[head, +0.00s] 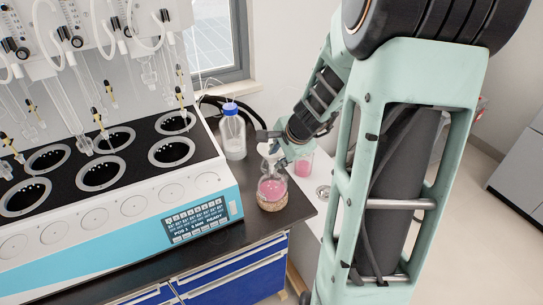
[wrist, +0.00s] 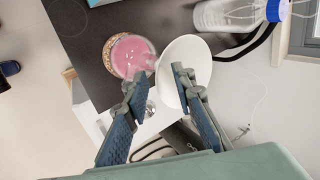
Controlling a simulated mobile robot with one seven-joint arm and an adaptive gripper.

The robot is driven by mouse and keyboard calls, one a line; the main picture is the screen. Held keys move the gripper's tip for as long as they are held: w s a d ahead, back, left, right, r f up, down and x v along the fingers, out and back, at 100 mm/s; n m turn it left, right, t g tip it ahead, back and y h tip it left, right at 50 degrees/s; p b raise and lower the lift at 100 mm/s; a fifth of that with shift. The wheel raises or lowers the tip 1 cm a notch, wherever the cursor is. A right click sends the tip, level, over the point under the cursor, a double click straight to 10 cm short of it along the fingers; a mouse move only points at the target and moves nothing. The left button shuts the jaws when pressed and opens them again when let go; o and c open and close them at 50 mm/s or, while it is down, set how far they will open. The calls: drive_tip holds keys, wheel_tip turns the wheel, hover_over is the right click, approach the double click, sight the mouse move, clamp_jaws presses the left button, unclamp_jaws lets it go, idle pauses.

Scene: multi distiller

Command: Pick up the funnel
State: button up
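The white funnel (wrist: 196,56) shows as a wide pale bowl in the wrist view, beside a round flask of pink liquid (wrist: 128,52). My gripper (wrist: 158,76) is open, with its two dark-padded fingers apart. The funnel's left rim lies in the gap between the fingertips, and the right finger covers part of the bowl. I cannot tell whether that finger touches it. In the head view my gripper (head: 276,148) is just above the pink flask (head: 271,189), which sits on a cork ring.
A blue-capped bottle (head: 233,134) stands behind the flask, and another pink-filled vessel (head: 304,164) stands to its right. The large distiller (head: 190,190) with glass tubes fills the left. The dark bench's (head: 296,207) right end is close to the flask.

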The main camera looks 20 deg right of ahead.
clamp_jaws()
idle(0.3)
